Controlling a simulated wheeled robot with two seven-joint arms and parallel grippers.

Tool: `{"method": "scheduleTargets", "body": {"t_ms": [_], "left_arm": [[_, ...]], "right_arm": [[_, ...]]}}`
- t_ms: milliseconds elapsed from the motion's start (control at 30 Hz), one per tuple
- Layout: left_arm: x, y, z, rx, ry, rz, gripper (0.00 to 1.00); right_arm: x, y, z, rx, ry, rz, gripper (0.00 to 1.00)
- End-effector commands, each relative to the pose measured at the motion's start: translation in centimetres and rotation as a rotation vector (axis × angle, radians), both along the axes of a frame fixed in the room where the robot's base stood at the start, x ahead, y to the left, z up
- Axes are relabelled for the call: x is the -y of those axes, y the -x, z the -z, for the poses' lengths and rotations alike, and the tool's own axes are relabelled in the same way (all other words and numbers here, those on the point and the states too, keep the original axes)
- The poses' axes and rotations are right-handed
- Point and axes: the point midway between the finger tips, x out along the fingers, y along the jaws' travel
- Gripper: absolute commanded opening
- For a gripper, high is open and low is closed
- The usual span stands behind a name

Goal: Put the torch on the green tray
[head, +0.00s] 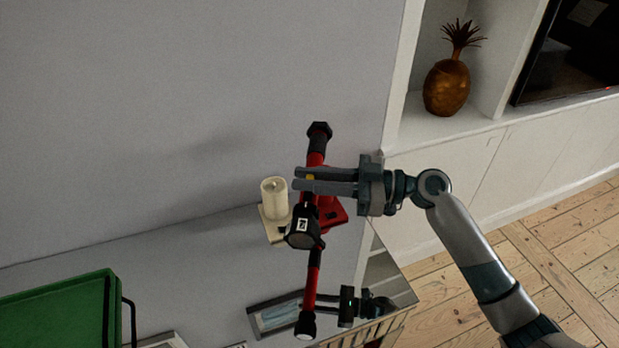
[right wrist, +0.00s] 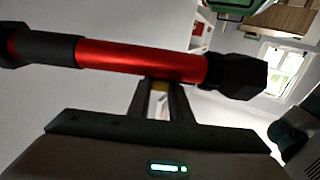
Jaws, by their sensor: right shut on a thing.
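The torch (head: 315,158) is a red tube with black ends, held upright in the head view, its wider black head at the bottom. My right gripper (head: 305,181) comes from the right and is shut on its red middle. In the right wrist view the torch (right wrist: 140,61) lies across the fingertips (right wrist: 160,88). The green tray (head: 55,315) is at the lower left, with a black handle on its right side, partly cut off by the frame. The torch is to the right of the tray and apart from it. My left gripper is not in view.
A cream candle (head: 274,198) stands on a pale base just left of the torch. A red object (head: 332,212) is partly hidden behind the torch. A reflection of torch and gripper shows below them. A pineapple ornament (head: 446,84) sits in a white shelf niche.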

Motion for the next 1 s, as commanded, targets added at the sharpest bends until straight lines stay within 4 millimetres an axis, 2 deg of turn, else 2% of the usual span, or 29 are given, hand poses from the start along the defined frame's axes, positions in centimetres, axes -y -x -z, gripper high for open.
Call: {"method": "scheduleTargets", "body": {"t_ms": [167,367,800,1000], "left_arm": [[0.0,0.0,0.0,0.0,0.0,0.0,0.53],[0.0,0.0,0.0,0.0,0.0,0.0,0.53],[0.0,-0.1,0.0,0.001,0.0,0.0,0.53],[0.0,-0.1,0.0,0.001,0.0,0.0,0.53]], "right_arm": [[0.3,0.1,0.1,0.0,-0.001,0.008,0.0],[2.4,1.1,0.7,-0.001,-0.001,0.063,0.0],[12.0,6.0,3.3,-0.003,0.001,0.316,0.0],[15.1,7.8,3.8,-0.002,0.0,0.395,0.0]]}}
